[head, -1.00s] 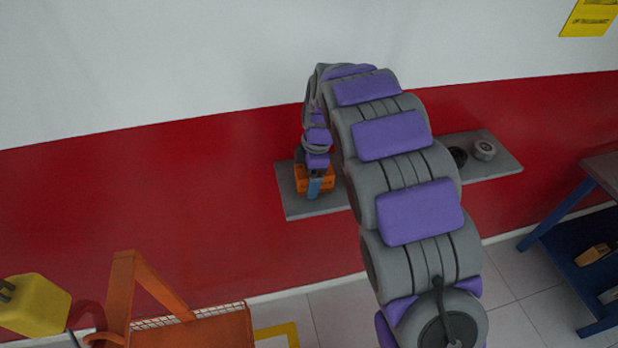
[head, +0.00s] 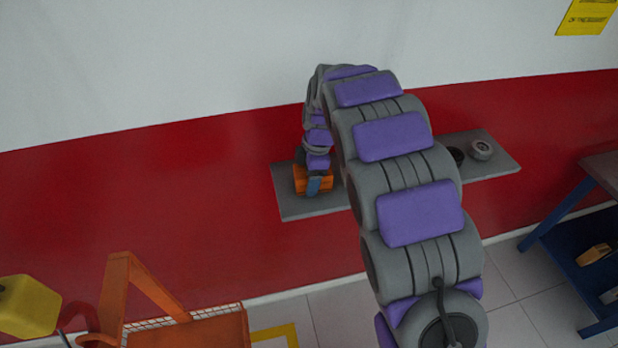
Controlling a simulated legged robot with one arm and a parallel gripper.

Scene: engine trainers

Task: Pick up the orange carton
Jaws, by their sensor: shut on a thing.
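The orange carton (head: 301,181) is at the left end of a grey wall shelf (head: 294,207), in the head view. My gripper (head: 314,184) reaches down onto it from above, with a blue-grey finger across its front face. The gripper is shut on the carton. My arm arches over from the lower right and hides the middle of the shelf. I cannot tell whether the carton touches the shelf or is slightly above it.
A round grey part (head: 480,150) and a dark one (head: 456,156) lie at the shelf's right end. A blue workbench (head: 560,235) stands at right. An orange frame (head: 150,285) and a yellow container (head: 28,305) are at lower left. Open tiled floor lies below the shelf.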

